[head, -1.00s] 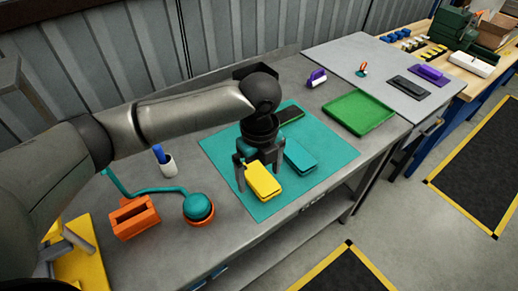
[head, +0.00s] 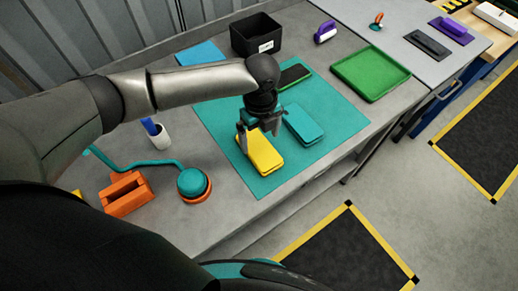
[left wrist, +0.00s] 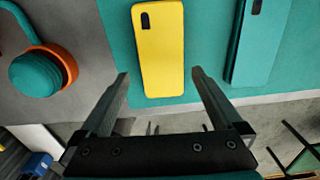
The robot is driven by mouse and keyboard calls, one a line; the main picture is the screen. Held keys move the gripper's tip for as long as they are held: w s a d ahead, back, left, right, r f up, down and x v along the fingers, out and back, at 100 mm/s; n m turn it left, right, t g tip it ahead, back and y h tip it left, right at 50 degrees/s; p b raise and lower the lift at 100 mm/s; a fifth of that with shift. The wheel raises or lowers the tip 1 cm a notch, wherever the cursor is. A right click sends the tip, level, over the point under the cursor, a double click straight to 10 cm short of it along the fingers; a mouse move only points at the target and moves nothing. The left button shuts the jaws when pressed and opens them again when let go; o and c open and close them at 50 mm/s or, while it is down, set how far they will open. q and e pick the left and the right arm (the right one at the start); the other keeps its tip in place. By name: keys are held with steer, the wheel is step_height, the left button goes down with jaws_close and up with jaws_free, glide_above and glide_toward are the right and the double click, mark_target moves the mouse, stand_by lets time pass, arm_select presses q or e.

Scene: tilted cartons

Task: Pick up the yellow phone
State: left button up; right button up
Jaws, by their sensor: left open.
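The yellow phone (head: 264,157) lies flat on the teal mat (head: 328,97), back up with a dark camera patch. It fills the upper middle of the left wrist view (left wrist: 160,48). My left gripper (head: 259,141) is open and empty at the far end of the phone in the head view. In the left wrist view its two fingertips (left wrist: 161,74) are spread wider than the phone, one towards each side. Contact with the phone cannot be told. My right gripper is not in view.
A teal phone (head: 303,124) lies close to the right, and a dark phone (head: 293,75) behind. A green tray (head: 371,73), black bin (head: 256,33), orange block (head: 126,194) and teal-and-orange round object (head: 193,184) stand around the mat. The mat's right part is clear.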

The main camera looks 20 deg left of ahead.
mark_target(259, 148)
arm_select(q)
steer(key=shift+w+a+f, duration=0.15)
steer(key=shift+w+f, duration=0.05)
steer(key=shift+f, duration=1.15)
steer(key=shift+w+a+f, duration=0.1)
steer(key=shift+w+f, duration=0.05)
steer(key=shift+f, duration=1.2)
steer(key=c, duration=1.3)
steer(key=shift+o, duration=0.2)
steer(key=shift+r, duration=0.1)
